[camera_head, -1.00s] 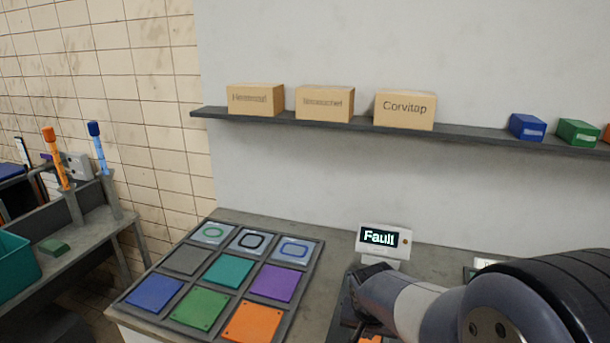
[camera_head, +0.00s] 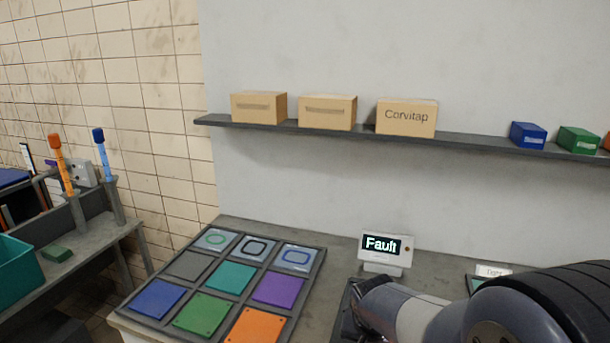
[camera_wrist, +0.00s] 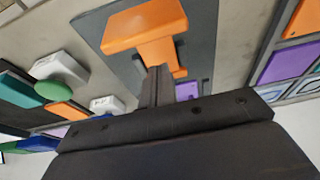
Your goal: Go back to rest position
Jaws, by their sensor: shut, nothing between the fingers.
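My gripper (camera_wrist: 157,84) shows in the wrist view with its dark fingers together and nothing between them. An orange T-shaped piece (camera_wrist: 146,25) stands on a dark grey plate (camera_wrist: 205,40) just past the fingertips. I cannot tell whether the fingers touch it. In the head view my arm reaches in from the lower right, and the fingers are not visible there. A white display (camera_head: 385,254) reading "Fault" stands just behind the arm.
A panel (camera_head: 233,265) of coloured tiles lies left of my arm. A wall shelf (camera_head: 350,131) holds cardboard boxes and small coloured boxes. A bench (camera_head: 95,240) with a teal bin (camera_head: 18,270) stands at the left. White units (camera_wrist: 60,68) with coloured parts show in the wrist view.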

